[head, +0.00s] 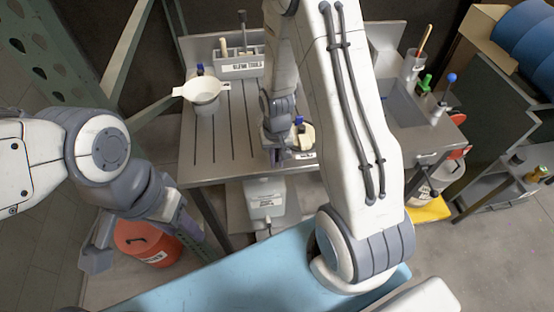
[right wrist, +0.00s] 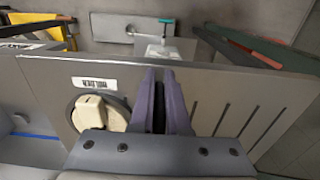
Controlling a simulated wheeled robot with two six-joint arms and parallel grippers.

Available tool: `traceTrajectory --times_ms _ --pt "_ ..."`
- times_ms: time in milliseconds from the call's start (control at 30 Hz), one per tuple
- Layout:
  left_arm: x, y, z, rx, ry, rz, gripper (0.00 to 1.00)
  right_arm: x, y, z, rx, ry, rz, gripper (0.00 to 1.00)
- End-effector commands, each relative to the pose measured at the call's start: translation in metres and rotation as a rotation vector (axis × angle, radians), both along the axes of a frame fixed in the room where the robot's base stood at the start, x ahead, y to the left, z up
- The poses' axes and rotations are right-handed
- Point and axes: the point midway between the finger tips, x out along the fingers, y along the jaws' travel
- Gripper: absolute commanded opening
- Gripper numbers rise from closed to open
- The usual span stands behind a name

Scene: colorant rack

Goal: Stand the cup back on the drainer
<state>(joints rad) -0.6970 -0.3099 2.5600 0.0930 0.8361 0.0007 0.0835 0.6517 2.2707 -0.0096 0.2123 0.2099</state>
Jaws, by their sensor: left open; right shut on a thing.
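The grooved drainer (head: 240,150) is the grey worktop at the middle back; its slots also show in the right wrist view (right wrist: 240,115). My left gripper (head: 95,250) hangs open, away from the drainer.
A labelled tool holder (head: 240,65) stands at the drainer's back. A sink (head: 400,105) is to the right, with bottles and a brush holder (head: 412,66). A red bucket (head: 150,240) is on the floor by my left gripper. A light blue surface (head: 220,275) lies in front.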

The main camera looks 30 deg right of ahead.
Motion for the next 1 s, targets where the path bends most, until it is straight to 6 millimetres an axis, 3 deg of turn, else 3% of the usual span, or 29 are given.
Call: traceTrajectory --times_ms 467,500,567,1000 --pt "0.0000 0.0000 -0.0012 0.000 0.000 0.000 0.50 0.0003 0.0003 -0.0135 0.000 -0.001 0.001 0.00" --pt "-0.0001 0.0000 -0.0006 0.000 0.000 0.000 0.50 0.0004 0.0003 -0.0129 0.000 -0.001 0.001 0.21" --pt "0.0000 0.0000 0.0000 0.000 0.000 0.000 0.50 0.0004 0.0002 -0.0123 0.000 -0.001 0.001 0.44" --pt "0.0000 0.0000 0.0011 0.000 0.000 0.000 0.50 0.0012 0.0001 -0.0042 0.000 -0.004 0.001 0.44"
